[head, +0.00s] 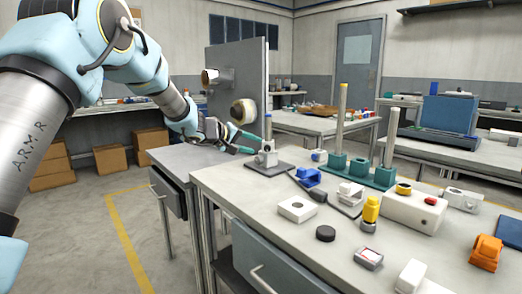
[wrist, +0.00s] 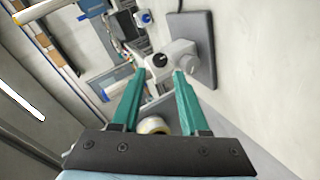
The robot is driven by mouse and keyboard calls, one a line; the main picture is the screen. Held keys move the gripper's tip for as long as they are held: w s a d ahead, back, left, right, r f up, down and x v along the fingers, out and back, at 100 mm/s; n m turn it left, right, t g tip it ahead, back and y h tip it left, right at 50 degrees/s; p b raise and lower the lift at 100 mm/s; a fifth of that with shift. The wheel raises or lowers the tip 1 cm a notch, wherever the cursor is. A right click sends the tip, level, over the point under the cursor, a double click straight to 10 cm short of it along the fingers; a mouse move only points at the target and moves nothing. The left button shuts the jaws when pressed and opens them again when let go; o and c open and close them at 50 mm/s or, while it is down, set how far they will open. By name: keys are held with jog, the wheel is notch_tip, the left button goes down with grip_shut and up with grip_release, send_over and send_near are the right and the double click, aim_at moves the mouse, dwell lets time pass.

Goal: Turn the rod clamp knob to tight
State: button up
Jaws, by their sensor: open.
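The rod clamp (head: 267,158) is a small white-grey block on a dark flat base plate (head: 284,168), at the near table's far left corner, with a thin rod rising from it. In the wrist view the clamp (wrist: 182,50) shows beside its plate (wrist: 203,30). Its round black knob (wrist: 159,60) faces me. My gripper (wrist: 159,73) is open, its teal fingertips either side of the knob's line and seemingly just short of it. Contact cannot be told. In the head view my gripper (head: 252,143) reaches the clamp from the left. The knob's setting is too small to read.
The near table (head: 265,205) holds a blue clamp (head: 307,178), a white block (head: 297,209), a black disc (head: 326,233) and teal rod stands (head: 358,170). A grey upright panel (head: 237,75) with reels stands behind my gripper.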

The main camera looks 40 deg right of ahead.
aim_at(267, 149)
jog(key=x, duration=0.6)
grip_shut()
dwell(0.3)
